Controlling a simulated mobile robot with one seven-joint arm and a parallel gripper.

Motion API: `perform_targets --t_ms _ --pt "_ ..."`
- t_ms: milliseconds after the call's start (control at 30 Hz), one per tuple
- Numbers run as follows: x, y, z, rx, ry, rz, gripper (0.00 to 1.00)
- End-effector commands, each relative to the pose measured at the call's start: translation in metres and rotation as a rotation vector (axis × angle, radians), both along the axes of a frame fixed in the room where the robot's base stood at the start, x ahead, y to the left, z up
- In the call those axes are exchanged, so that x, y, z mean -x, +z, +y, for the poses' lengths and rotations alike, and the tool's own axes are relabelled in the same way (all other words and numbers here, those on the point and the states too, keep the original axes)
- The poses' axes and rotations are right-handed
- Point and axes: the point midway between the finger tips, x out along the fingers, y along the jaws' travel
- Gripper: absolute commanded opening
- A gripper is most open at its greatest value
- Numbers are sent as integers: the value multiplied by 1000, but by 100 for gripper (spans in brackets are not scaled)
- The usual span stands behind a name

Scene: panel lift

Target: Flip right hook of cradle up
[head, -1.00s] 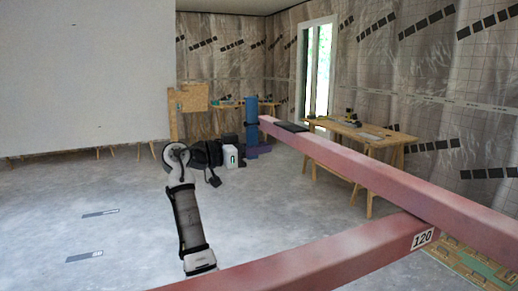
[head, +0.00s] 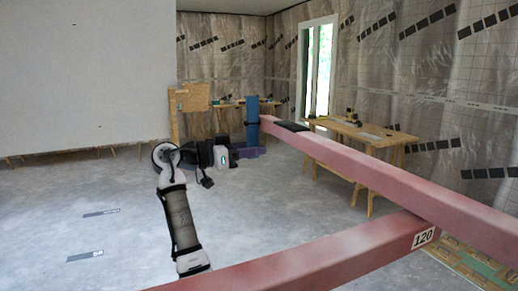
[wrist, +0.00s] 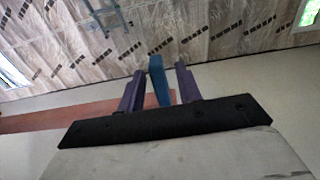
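The cradle is a pair of red beams, one running from the lower right to the far middle (head: 350,165) and one crossing the front (head: 300,262). The blue hook (head: 252,121) stands upright at the far end of the long beam. My gripper (head: 250,152) has purple fingers and is low beside the hook. In the wrist view my gripper (wrist: 159,88) is open, with the blue hook (wrist: 157,75) between its fingers and narrow gaps on both sides. I cannot tell whether either finger touches it. The hook's lower end is hidden.
A black pad (head: 292,126) lies on the long beam. A wooden work table (head: 362,131) stands behind it at the right. A large white panel (head: 85,75) fills the left. The grey floor (head: 80,205) at the left is clear.

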Motion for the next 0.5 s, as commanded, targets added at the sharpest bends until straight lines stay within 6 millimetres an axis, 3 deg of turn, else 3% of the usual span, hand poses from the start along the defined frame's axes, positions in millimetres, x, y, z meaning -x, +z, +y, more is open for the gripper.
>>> perform_targets --t_ms 300,500 --pt "28 1 69 2 3 -1 35" --pt "40 1 97 0 1 0 35"
